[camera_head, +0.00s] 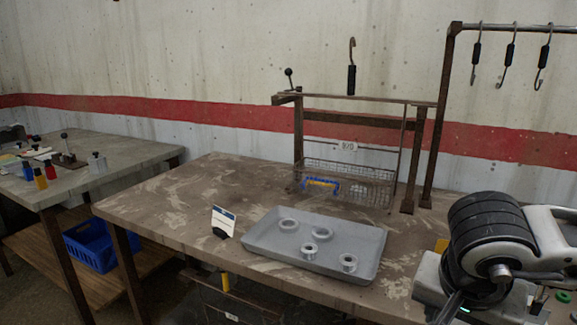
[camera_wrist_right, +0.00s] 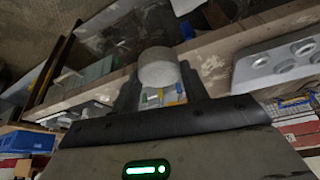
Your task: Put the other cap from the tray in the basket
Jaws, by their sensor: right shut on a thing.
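The grey tray (camera_head: 262,237) lies on the brown table and holds several pale round pieces. Two are flat rings (camera_head: 288,226) at the back, and two are flanged caps (camera_head: 309,250) nearer the front. The wire basket (camera_head: 370,190) stands behind the tray, under a rusty frame, with a small label above it. My right gripper (camera_wrist_right: 158,85) is shut on a pale round cap (camera_wrist_right: 158,66) in the wrist view, away from the tray (camera_wrist_right: 245,72). In the head view my right arm is at the lower right, and the held cap cannot be made out. My left gripper is not in view.
A blue and yellow object (camera_head: 320,183) is at the basket's front. A small sign (camera_head: 223,220) stands left of the tray. Hooks (camera_head: 511,55) hang from a rail at the upper right. A side table (camera_head: 110,155) stands left. The table's left part is clear.

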